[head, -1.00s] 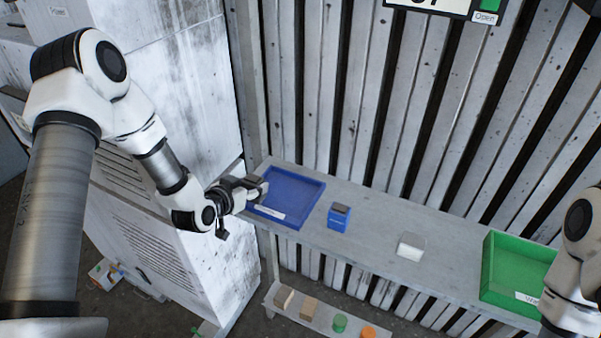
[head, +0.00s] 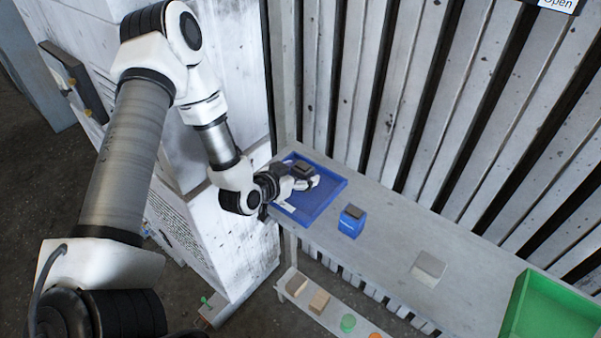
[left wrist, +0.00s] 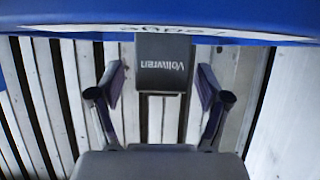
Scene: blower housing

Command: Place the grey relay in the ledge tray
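The grey relay (head: 302,168) is a dark grey block at the blue ledge tray (head: 328,198) in the head view. In the left wrist view the relay (left wrist: 163,65) shows upside down with a white label, its lower end hidden behind the tray's front wall (left wrist: 60,14). Whether it touches the tray floor is hidden. My left gripper (head: 303,181) reaches in over the tray from the left. In the left wrist view its fingers (left wrist: 161,82) stand on both sides of the relay, with a visible gap on each side. My right gripper is not in view.
On the ledge (head: 390,235) stand a blue block with a dark top (head: 352,221) and a pale block (head: 428,268). A green tray (head: 550,312) is at the right. A lower shelf holds several small blocks (head: 319,301). A white cabinet (head: 232,245) stands left of the ledge.

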